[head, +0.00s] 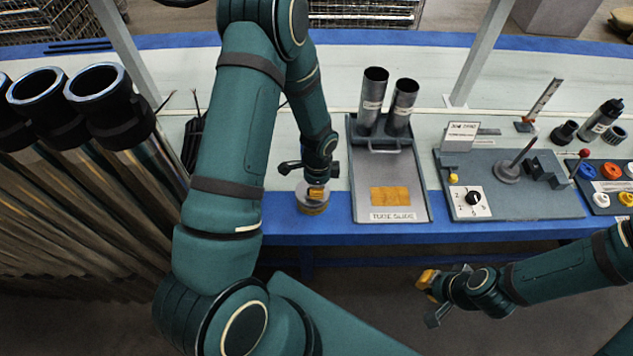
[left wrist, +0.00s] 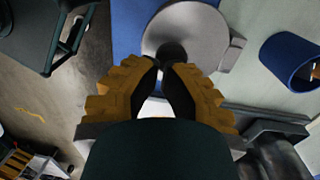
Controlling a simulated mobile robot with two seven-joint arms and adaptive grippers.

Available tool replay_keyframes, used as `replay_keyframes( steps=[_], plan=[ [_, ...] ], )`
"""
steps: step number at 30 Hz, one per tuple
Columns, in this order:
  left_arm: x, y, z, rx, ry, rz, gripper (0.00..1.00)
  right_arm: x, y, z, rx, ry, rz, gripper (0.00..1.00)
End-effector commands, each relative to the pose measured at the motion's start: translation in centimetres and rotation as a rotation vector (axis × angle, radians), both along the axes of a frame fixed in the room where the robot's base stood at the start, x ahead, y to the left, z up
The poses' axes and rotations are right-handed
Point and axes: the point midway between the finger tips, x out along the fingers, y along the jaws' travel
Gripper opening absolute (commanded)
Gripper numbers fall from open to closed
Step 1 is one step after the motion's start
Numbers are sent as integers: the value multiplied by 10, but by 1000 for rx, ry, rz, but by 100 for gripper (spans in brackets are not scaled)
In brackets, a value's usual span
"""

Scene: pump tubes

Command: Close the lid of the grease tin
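The grease tin (head: 313,210) is a small round tin with a brass-coloured side and a grey top, near the blue front edge of the bench. In the left wrist view its grey round lid (left wrist: 205,28) lies beyond my fingertips, with a dark knob-like part at its near side. The lid looks flat over the tin, but I cannot tell whether it is fully seated. My left gripper (head: 316,192) is right above the tin, its tips (left wrist: 166,70) drawn together at the dark part. Contact is unclear. My right gripper (head: 428,283) hangs away from the bench.
A tray (head: 404,210) with two upright metal tubes (head: 373,98) stands right of the tin. A grey fixture plate with a dial (head: 474,199) is farther right. Large dark-ended tubes (head: 100,85) lean at the left. A blue cylinder (left wrist: 287,60) shows in the left wrist view.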

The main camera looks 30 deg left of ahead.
Motion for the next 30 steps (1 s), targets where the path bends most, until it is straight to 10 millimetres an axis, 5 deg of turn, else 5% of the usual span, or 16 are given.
replay_keyframes(
  steps=[30],
  plan=[
    [-9, -4, -26, -2, 8, 0, 0, 3, 0, -16, -1, -8, -2, 0]
  ],
)
